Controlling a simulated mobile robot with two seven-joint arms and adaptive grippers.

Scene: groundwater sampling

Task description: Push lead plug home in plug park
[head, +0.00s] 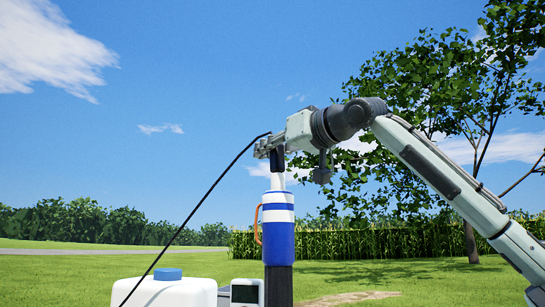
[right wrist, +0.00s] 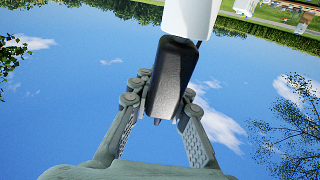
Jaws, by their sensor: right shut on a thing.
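My right gripper (head: 272,148) is shut on the black lead plug (head: 278,160), directly above a blue post head with white bands (head: 278,238). A white narrow piece (head: 278,181) sits between the plug and the post head; I cannot tell how far the plug is seated. In the right wrist view, my gripper's fingers (right wrist: 163,98) lie on both sides of the dark plug (right wrist: 173,72), and its far end meets a white body (right wrist: 190,18). A black lead (head: 205,202) runs from the gripper down to the left. My left gripper is not in view.
A white jug with a blue cap (head: 165,290) stands at the lower left, with the lead crossing in front. A grey-white box with a dark screen (head: 245,292) is beside the post. An orange handle (head: 258,224) sticks out left of the post head. Air above is clear.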

